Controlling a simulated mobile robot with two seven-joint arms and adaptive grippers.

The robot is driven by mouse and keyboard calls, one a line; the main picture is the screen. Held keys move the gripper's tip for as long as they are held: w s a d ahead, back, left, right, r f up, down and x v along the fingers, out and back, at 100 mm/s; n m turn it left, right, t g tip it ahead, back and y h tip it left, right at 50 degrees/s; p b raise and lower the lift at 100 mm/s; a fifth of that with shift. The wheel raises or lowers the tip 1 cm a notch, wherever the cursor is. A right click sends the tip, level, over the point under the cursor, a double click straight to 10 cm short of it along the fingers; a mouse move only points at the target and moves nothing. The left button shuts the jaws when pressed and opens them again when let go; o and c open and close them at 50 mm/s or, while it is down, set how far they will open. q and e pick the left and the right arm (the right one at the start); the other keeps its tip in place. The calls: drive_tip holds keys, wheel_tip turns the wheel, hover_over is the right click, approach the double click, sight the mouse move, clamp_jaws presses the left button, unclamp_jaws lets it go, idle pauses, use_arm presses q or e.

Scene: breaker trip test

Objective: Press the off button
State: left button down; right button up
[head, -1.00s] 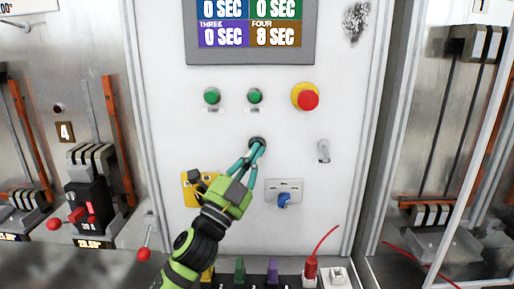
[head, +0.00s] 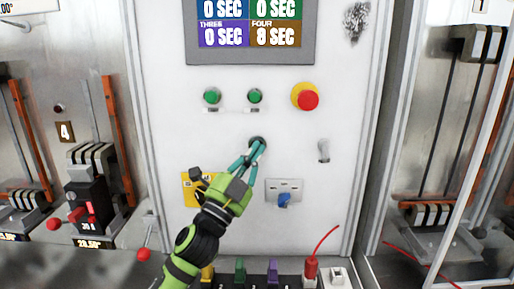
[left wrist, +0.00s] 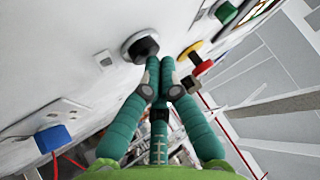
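A dark round button (head: 257,140), whose label I cannot read, sits mid-panel on the white control panel (head: 200,143). It also shows in the left wrist view (left wrist: 139,46). My left gripper (head: 256,149) has its two teal fingers together and empty. Its tips (left wrist: 160,64) are at the button's lower edge and hide part of it in the head view. I cannot tell whether they touch it. My right gripper is in neither view.
Above are two green buttons (head: 212,96) (head: 255,96) and a red knob on a yellow base (head: 307,98). A small lever (head: 323,151) is to the right and a blue knob (head: 284,200) below. Coloured sockets and a red plug (head: 311,268) line the bottom.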

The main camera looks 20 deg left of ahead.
use_arm(q)
drive_tip(key=shift+s, duration=0.1)
drive_tip(key=shift+s+d, duration=0.2)
drive_tip(key=shift+s, duration=0.55)
drive_tip(key=s, duration=0.2)
drive_tip(key=s+d+p, duration=0.1)
drive_tip(key=s, duration=0.1)
drive_tip(key=shift+s+d, duration=0.2)
drive_tip(key=shift+s, duration=0.2)
drive_tip(key=shift+r+p, duration=0.1)
drive_tip(key=shift+p, duration=0.2)
idle(0.4)
